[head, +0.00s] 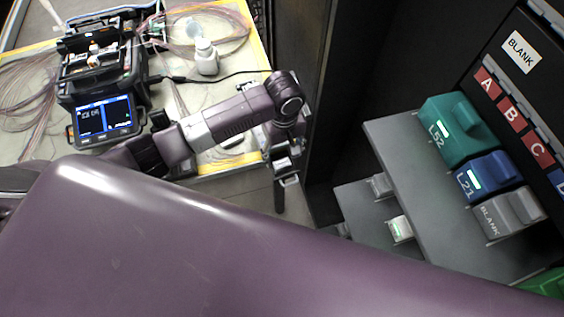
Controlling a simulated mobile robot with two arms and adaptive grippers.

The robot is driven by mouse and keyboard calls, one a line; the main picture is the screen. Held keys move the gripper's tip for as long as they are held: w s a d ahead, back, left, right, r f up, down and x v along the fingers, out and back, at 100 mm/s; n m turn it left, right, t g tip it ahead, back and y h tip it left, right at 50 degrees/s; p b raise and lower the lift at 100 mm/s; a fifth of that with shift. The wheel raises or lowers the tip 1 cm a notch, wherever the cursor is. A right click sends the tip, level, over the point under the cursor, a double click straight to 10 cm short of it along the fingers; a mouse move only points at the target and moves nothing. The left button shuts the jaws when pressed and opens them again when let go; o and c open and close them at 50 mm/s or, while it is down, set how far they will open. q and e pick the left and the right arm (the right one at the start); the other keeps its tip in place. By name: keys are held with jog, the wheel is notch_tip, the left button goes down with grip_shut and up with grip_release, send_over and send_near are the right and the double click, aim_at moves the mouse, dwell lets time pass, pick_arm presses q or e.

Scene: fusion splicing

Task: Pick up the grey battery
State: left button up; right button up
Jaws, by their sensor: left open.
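A grey battery (510,213) marked BLANK stands at the near end of a row on the grey shelf at the right, beside a blue battery (487,178) marked L21. A teal battery (457,131) marked L52 is farther along. My left gripper (284,181) hangs near the picture's middle, open, left of the shelf and well apart from the batteries. Its fingers are small and partly overlap in this view. My right gripper does not show.
A lower shelf holds small grey pieces (400,229). A dark panel with red labels A, B and C (511,113) stands behind the batteries. A splicer (100,75) and a white bottle (206,57) are on the table at the upper left. My purple arm covers the foreground.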

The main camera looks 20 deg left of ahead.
aim_at(282, 163)
pick_arm(q)
jog(key=shift+s+a+f+p, duration=0.15)
jog(key=shift+f+p, duration=0.2)
jog(key=shift+f, duration=1.7)
jog(key=shift+c, duration=0.5)
jog(key=c, duration=1.2)
jog(key=shift+r, duration=0.1)
